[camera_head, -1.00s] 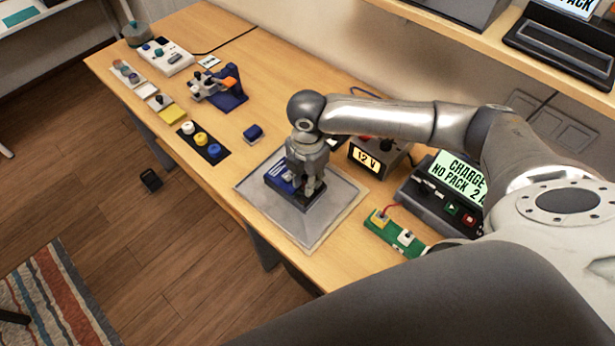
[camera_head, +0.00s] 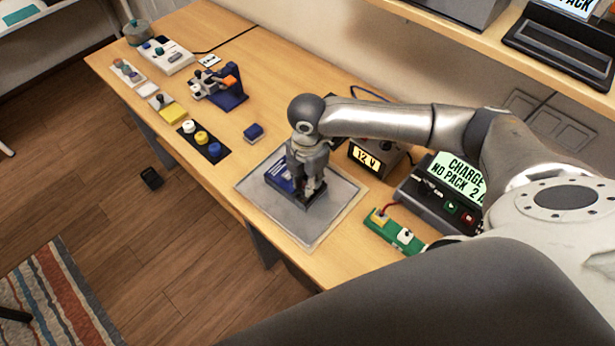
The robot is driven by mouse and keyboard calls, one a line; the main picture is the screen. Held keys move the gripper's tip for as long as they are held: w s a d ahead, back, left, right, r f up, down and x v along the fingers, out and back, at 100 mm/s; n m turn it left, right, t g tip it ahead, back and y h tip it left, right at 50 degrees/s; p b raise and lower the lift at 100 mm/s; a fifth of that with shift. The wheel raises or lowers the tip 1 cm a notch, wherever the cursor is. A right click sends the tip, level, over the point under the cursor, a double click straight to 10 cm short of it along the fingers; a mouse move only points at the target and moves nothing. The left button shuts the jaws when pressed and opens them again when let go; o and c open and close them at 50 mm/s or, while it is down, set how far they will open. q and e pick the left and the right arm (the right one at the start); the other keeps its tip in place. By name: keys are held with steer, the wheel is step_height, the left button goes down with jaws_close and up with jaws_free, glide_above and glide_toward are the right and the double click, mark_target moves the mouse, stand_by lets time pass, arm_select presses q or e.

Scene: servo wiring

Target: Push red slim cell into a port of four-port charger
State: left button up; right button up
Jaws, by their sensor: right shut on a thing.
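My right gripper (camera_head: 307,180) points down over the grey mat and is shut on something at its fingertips. What it holds is hidden by the fingers and wrist. A blue and black block with a pale marking (camera_head: 279,179) sits on the mat, right beside and partly behind the gripper. I cannot tell whether this block is the four-port charger, and its ports do not show. No red slim cell can be made out. My left gripper is not in view.
The grey mat (camera_head: 317,228) is bare at its front. A small blue block (camera_head: 253,132) lies left of it. A 12 V box (camera_head: 367,157), a display unit (camera_head: 455,175) and a green board (camera_head: 392,229) stand right. Several parts fill the far left.

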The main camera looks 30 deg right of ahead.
steer(key=shift+f, duration=1.2)
steer(key=o, duration=0.9)
step_height(320, 180, up, 12)
steer(key=shift+b, duration=0.3)
steer(key=shift+a+f, duration=0.1)
